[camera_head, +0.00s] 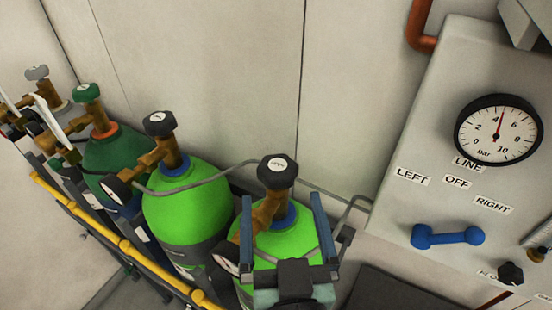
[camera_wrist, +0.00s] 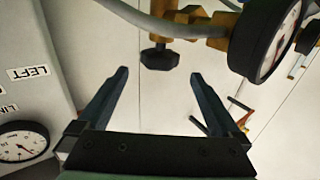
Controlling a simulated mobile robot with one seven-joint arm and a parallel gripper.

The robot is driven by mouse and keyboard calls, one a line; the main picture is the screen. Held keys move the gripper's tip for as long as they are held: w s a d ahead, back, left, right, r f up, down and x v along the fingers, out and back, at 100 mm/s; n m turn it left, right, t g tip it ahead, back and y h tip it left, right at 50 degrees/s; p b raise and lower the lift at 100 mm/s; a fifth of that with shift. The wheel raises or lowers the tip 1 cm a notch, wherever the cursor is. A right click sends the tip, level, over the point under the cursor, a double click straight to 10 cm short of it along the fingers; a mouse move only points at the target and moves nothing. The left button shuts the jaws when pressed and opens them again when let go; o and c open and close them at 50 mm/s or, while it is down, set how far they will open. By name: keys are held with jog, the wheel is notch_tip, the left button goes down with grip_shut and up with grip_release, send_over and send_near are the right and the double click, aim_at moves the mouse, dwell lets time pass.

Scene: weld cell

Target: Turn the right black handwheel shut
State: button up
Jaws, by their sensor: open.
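The right black handwheel (camera_head: 278,170) sits on top of a brass valve (camera_head: 267,212) on the right bright green cylinder (camera_head: 262,252). The wheel's cap has a small pale label, too small to read. My gripper (camera_head: 282,198) is open, with its two blue-grey fingers apart in front of this valve and the wheel above the fingertips in the picture. In the wrist view, the handwheel (camera_wrist: 160,57) shows just beyond the open fingertips (camera_wrist: 160,74), between them sideways. I see no contact with it.
A second black handwheel (camera_head: 159,123) tops the bright green cylinder to the left. A green handwheel (camera_head: 87,93) and a grey one (camera_head: 37,73) stand further left. A yellow rail (camera_head: 120,243) runs in front. A panel with a gauge (camera_head: 498,130) and blue lever (camera_head: 447,237) is at right.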

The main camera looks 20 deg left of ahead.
aim_at(276, 157)
jog(key=p+x, duration=0.5)
jog(key=x, duration=0.4)
jog(key=shift+w+a+r, duration=0.1)
jog(key=shift+w, duration=0.25)
jog(key=shift+w+a, duration=0.2)
jog(key=shift+w, duration=0.3)
jog(key=c, duration=1.3)
jog(key=shift+p, duration=0.4)
